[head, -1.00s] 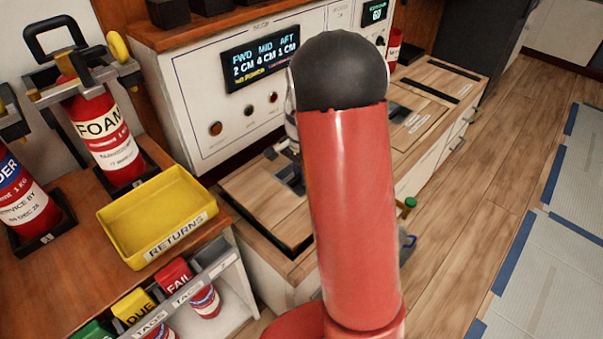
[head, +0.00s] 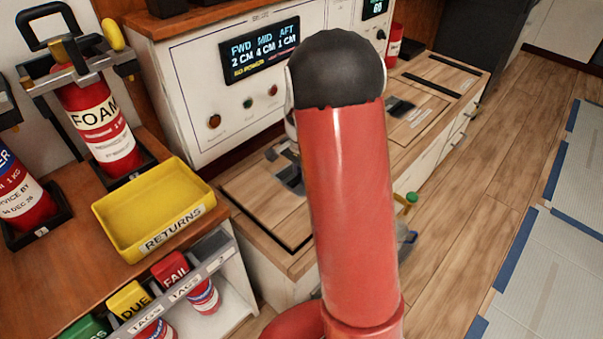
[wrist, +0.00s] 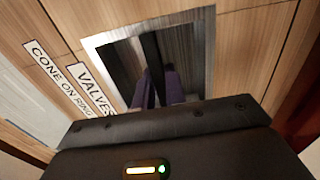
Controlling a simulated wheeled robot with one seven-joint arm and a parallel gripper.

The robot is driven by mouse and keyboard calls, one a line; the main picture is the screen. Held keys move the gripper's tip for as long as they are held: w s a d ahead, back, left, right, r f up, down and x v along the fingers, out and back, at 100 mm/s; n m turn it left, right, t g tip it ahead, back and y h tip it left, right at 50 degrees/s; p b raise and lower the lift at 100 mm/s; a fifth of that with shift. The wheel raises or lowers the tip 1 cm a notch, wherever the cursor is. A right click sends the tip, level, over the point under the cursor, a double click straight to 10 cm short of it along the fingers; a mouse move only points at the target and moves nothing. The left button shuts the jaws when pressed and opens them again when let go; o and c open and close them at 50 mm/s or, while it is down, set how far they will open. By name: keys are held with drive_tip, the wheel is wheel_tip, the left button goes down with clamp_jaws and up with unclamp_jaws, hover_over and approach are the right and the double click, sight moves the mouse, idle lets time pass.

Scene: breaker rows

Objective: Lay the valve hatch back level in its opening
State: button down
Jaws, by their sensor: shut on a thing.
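In the wrist view, the valve hatch (wrist: 242,50) is a wood-grain panel with a "VALVES" label (wrist: 92,90). A square metal-rimmed recess (wrist: 207,60) is set in it. The fingers of my gripper (wrist: 160,86) reach into this recess and are shut on the dark pull bar (wrist: 152,52) there. My gripper's dark housing covers the near part of the hatch. In the head view, my red arm hides my gripper and the spot where it holds. I cannot tell from these views how far the hatch is tilted.
A wooden bench top has another panel (head: 255,205) at left and a labelled panel (head: 420,118) at right. A yellow returns tray (head: 150,205) and a foam extinguisher (head: 103,125) stand on the left counter. Wooden floor (head: 500,170) at right is clear.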

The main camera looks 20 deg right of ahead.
drive_tip(key=shift+f+b, duration=0.65)
drive_tip(key=shift+f, duration=0.3)
drive_tip(key=c, duration=1.4)
unclamp_jaws()
drive_tip(key=shift+o, duration=0.2)
drive_tip(key=shift+f, duration=0.15)
drive_tip(key=shift+r+p, duration=0.5)
drive_tip(key=shift+r, duration=3.5)
drive_tip(key=s+a+r+n+t, duration=0.2)
drive_tip(key=s+a+r+n, duration=0.1)
drive_tip(key=s, duration=0.4)
drive_tip(key=s+a+r+n+t+p, duration=0.1)
drive_tip(key=s+a+r+n, duration=0.2)
drive_tip(key=s+r+n, duration=0.3)
drive_tip(key=s+a+r+n+t+p, duration=0.1)
drive_tip(key=s+a+r+n, duration=0.3)
drive_tip(key=s, duration=0.6)
wheel_tip(320, 180, up, 3)
drive_tip(key=shift+s+f+n+t, duration=0.2)
drive_tip(key=shift+n+t, duration=0.1)
drive_tip(key=shift+t, duration=0.5)
